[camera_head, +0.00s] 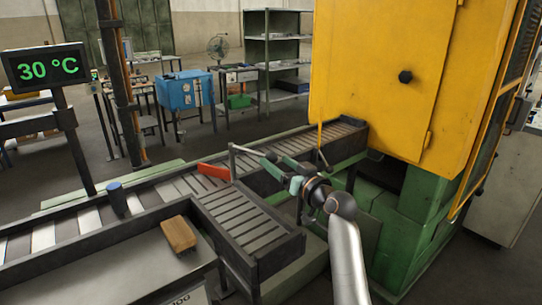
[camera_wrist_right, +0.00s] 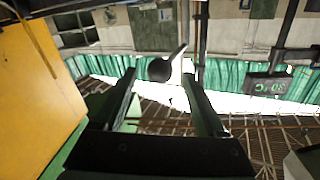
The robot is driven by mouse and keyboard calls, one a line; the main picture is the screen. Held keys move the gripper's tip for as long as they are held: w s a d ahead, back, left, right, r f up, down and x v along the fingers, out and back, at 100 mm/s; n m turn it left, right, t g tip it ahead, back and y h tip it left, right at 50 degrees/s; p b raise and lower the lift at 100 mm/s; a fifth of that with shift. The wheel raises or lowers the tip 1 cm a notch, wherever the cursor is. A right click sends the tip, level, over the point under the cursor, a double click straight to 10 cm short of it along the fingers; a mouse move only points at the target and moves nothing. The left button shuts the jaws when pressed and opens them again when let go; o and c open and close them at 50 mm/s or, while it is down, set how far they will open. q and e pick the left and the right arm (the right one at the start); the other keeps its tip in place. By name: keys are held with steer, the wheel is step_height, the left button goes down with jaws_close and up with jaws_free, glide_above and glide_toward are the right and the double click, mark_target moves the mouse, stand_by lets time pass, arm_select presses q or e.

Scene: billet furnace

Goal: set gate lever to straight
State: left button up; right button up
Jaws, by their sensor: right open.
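The gate lever (camera_head: 247,151) is a grey rod on a thin post beside the roller conveyor. It points right toward my right gripper (camera_head: 282,172). In the right wrist view the lever's dark round knob (camera_wrist_right: 160,70) shows between the two fingers of the open right gripper (camera_wrist_right: 160,88), with gaps on both sides. The grip is not closed on it. The red gate (camera_head: 213,171) lies near the foot of the lever post, at the junction of the conveyor and the side branch. My left gripper is not in view.
The roller conveyor (camera_head: 180,188) runs toward the yellow furnace housing (camera_head: 385,75). A short roller branch (camera_head: 240,215) comes toward me. A tan block (camera_head: 179,234) lies on the grey tray at left. A display (camera_head: 45,68) reads 30 °C.

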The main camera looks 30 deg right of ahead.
mark_target(276, 160)
steer(key=shift+w, duration=1.85)
jaws_close()
steer(key=shift+d, duration=0.1)
